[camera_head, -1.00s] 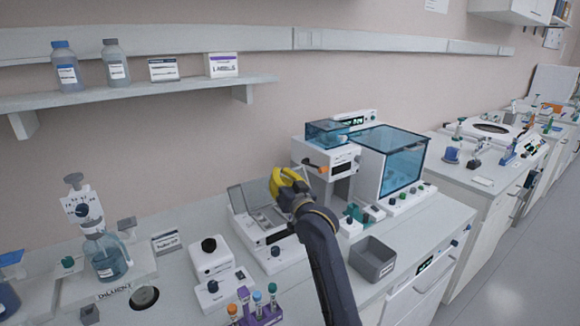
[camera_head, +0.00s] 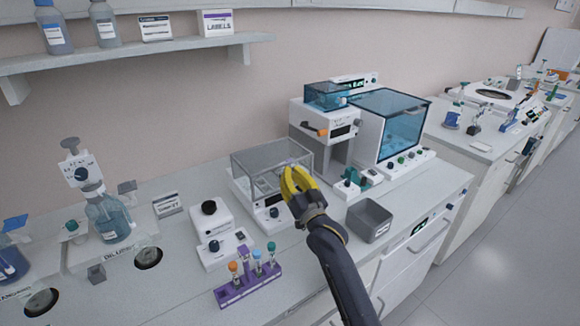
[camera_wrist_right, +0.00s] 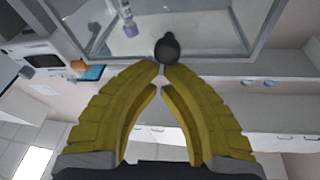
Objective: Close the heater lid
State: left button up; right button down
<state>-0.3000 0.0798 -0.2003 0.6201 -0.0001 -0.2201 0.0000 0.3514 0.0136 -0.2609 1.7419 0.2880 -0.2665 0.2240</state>
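The heater (camera_head: 262,212) is a white unit with a small display and dark knob on the counter. Its clear, grey-edged lid (camera_head: 262,152) stands over it like a box; whether it is fully seated cannot be told. My right gripper (camera_head: 291,173) has yellow fingers at the lid's front right and partly hides the heater. In the right wrist view its fingertips (camera_wrist_right: 162,69) nearly meet just short of a dark round knob (camera_wrist_right: 168,47) by the lid's edge. Nothing is clearly held between them. A tube (camera_wrist_right: 130,22) shows through the clear panel. My left gripper is not in view.
A purple tube rack (camera_head: 247,287) stands in front, and a white device (camera_head: 212,232) is left of the heater. A grey bin (camera_head: 369,222) sits right of my right arm. A white machine (camera_head: 325,130) and blue-windowed cabinet (camera_head: 400,130) stand behind right.

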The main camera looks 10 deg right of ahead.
jog(key=shift+s+f, duration=0.1)
jog(key=shift+f, duration=0.25)
jog(key=shift+f, duration=0.15)
